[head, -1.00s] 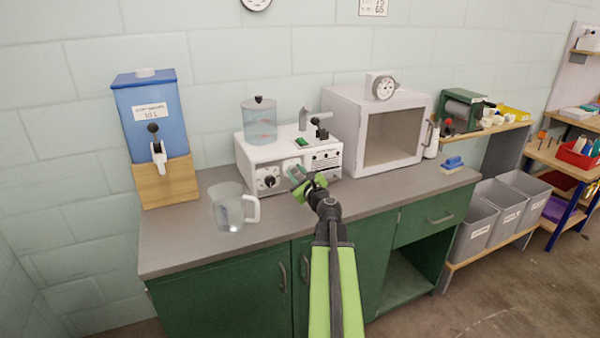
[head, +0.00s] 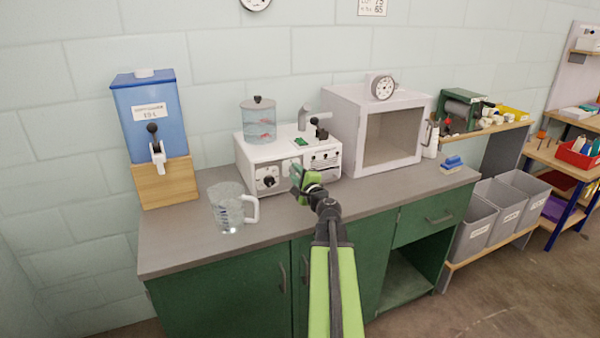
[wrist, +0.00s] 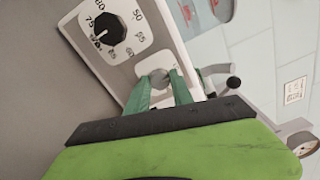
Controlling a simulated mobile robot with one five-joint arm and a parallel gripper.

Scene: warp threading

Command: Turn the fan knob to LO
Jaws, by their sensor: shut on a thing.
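The white machine (head: 255,155) stands on the counter with a row of controls on its front. My gripper (head: 297,174) is at the front panel, right of a black dial (head: 268,182). In the wrist view my green fingers (wrist: 166,88) are shut on a grey round knob (wrist: 157,77), taken as the fan knob. The black dial with numbers around it (wrist: 109,29) is beside it, clear of the fingers. The fingers and the view angle hide the fan knob's markings, so I cannot read its setting.
A clear measuring jug (head: 226,208) stands on the counter left of my arm. A blue dispenser (head: 152,110) on a wooden block is at the left. A white oven-like box (head: 345,115) is close on the machine's right. The front right counter (head: 400,185) is clear.

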